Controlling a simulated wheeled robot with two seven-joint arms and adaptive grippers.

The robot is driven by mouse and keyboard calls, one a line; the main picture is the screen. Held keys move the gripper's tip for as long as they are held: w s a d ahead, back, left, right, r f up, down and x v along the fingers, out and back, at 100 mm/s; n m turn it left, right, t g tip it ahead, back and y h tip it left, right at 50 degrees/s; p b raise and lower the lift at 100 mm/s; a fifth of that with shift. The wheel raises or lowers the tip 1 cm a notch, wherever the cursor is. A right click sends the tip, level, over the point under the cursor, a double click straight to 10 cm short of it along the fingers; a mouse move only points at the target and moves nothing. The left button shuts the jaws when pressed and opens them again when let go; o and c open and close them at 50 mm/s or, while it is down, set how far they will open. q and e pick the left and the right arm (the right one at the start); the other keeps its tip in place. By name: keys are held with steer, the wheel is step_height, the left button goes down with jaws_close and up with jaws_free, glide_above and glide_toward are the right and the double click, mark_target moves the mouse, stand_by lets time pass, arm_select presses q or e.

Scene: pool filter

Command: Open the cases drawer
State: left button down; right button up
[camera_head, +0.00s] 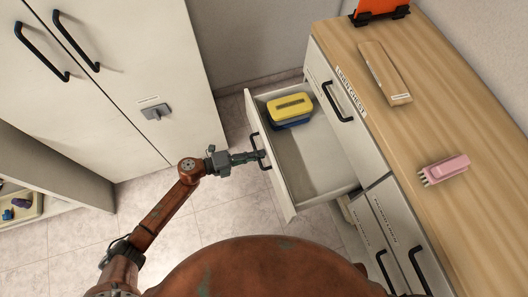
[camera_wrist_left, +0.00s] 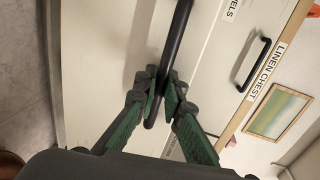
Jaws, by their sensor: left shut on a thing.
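The open drawer (camera_head: 322,178) sticks out from the front of the chest, with a pale front panel and a black bar handle (camera_head: 257,150). A yellow case (camera_head: 290,106) lies on a blue one (camera_head: 291,124) at its upper end; the rest of the drawer is bare. My left gripper (camera_head: 262,156) is shut on the handle from the left. In the left wrist view its green fingers (camera_wrist_left: 165,95) are on either side of the black bar (camera_wrist_left: 173,58). The drawer's own label is not readable. My right gripper is out of view.
The chest's wooden top (camera_head: 418,112) holds a flat wooden block (camera_head: 384,73), a pink brush (camera_head: 445,169) and an orange item (camera_head: 380,9) on a black stand. A tall white cabinet (camera_head: 100,85) stands at the left. Tiled floor is clear between them.

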arm_select(q)
steer(key=shift+a, duration=0.15)
steer(key=c, duration=2.3)
jaws_free()
steer(key=v, duration=1.2)
steer(key=shift+f, duration=0.1)
